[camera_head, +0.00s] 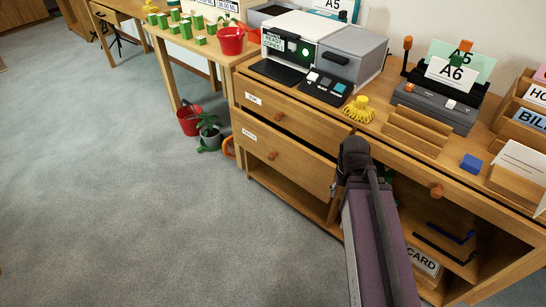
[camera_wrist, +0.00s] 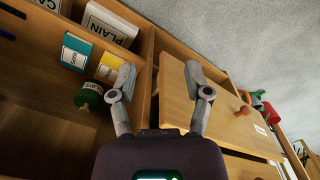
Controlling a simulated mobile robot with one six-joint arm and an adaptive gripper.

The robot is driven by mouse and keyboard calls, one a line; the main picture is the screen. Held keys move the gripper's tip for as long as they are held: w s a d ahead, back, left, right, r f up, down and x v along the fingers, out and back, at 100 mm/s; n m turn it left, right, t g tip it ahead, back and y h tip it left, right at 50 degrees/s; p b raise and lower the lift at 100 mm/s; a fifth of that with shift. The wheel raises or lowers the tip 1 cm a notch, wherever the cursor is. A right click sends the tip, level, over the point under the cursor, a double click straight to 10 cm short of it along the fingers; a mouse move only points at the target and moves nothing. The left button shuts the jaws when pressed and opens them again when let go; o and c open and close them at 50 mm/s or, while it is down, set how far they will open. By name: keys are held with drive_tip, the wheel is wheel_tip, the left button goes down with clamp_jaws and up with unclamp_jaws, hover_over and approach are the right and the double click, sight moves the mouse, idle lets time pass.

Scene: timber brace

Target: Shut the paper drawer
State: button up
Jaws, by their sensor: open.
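The desk's left side has two wooden drawer fronts with round knobs and small white labels, too small to read surely. The lower one, apparently the paper drawer (camera_head: 300,165), stands out from the desk, with a dark gap above it. The upper drawer (camera_head: 305,122) looks nearer flush. My gripper (camera_wrist: 160,78) is open and empty in the wrist view, fingers spread near a drawer's wooden side. In the head view its dark wrist is at the right end of the drawer fronts, and the fingers are largely hidden. A wooden drawer front (camera_wrist: 215,115) with a knob shows right of the fingers.
An open compartment left of the fingers holds a green spool (camera_wrist: 90,96), a teal box (camera_wrist: 74,54) and a PLAIN box (camera_wrist: 108,25). A printer (camera_head: 320,50) and yellow tassel (camera_head: 358,110) stand on the desktop. The carpet (camera_head: 120,200) at left is clear.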

drive_tip(key=w+a+f+n+t+h+b, duration=0.1)
drive_tip(key=w+a+f+n+h+b, duration=0.25)
drive_tip(key=w+f+n+b, duration=0.2)
drive_tip(key=n+t+h+b, duration=0.4)
drive_tip(key=n+t+b, duration=0.85)
drive_tip(key=n, duration=0.85)
approach(270, 158)
wheel_tip(270, 158, up, 2)
drive_tip(key=s+a+g+b, duration=0.1)
drive_tip(key=a+g, duration=0.1)
drive_tip(key=shift+s+d+r+y, duration=0.2)
drive_tip(key=shift+r+y, duration=0.05)
drive_tip(key=shift+w+f, duration=0.1)
drive_tip(key=b+x, duration=0.5)
drive_tip(key=x, duration=0.8)
drive_tip(key=shift+w+d, duration=0.25)
drive_tip(key=shift+d, duration=0.05)
clamp_jaws()
